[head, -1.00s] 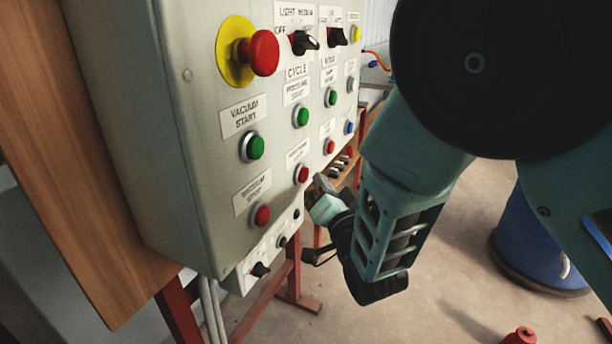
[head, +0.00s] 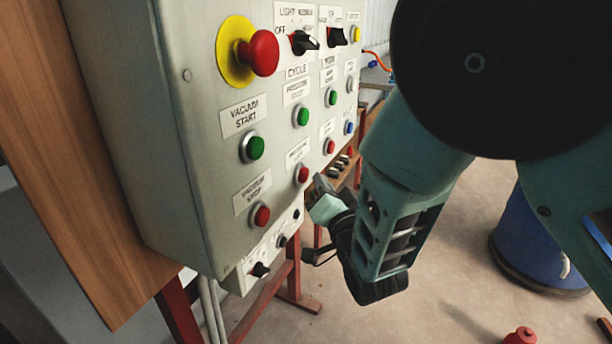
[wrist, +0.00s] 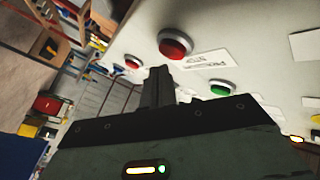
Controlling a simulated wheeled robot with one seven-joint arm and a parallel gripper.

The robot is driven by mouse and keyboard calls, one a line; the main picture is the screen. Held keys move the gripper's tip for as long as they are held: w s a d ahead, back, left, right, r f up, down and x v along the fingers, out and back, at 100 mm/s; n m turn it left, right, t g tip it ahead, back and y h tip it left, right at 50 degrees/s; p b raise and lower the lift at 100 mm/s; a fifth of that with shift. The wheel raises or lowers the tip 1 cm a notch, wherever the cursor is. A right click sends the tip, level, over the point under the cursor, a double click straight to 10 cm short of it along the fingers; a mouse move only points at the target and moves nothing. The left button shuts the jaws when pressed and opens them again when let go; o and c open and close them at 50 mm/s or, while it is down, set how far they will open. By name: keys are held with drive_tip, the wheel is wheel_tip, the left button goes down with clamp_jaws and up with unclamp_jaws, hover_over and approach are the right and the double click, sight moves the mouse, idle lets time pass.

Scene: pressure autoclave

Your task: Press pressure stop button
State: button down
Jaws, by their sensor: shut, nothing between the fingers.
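The pressure stop button (head: 302,174) is a red round button in the middle column of the grey control panel (head: 205,165), below the green pressure start button (head: 301,116). In the wrist view the red button (wrist: 174,46) shows beside its printed label (wrist: 206,60). My gripper (head: 321,185) is shut and empty, its fingertips just right of and slightly below this button in the head view. In the wrist view the shut fingers (wrist: 158,74) reach up close to the button's edge. I cannot tell whether they touch the panel; the button face stays visible.
The red vacuum stop button (head: 261,216) lies left of it, and another red button (head: 329,146) right. A red emergency knob on yellow (head: 262,52) juts out at the upper left. A blue barrel (head: 540,245) stands on the floor at right.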

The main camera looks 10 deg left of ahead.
drive_tip(key=shift+a, duration=0.2)
drive_tip(key=shift+w+a+b, duration=0.15)
drive_tip(key=shift+a+b, duration=0.05)
drive_tip(key=shift+b, duration=0.1)
drive_tip(key=shift+w+a, duration=0.15)
drive_tip(key=shift+a, duration=0.3)
idle(0.8)
drive_tip(key=shift+d+b, duration=0.1)
drive_tip(key=shift+b, duration=0.2)
drive_tip(key=shift+s+d+b, duration=0.3)
drive_tip(key=shift+d, duration=0.4)
drive_tip(key=d, duration=0.1)
drive_tip(key=s+d+b, duration=0.1)
drive_tip(key=d, duration=0.2)
drive_tip(key=shift+s+d+b, duration=0.35)
drive_tip(key=shift+s+d, duration=0.05)
idle(0.4)
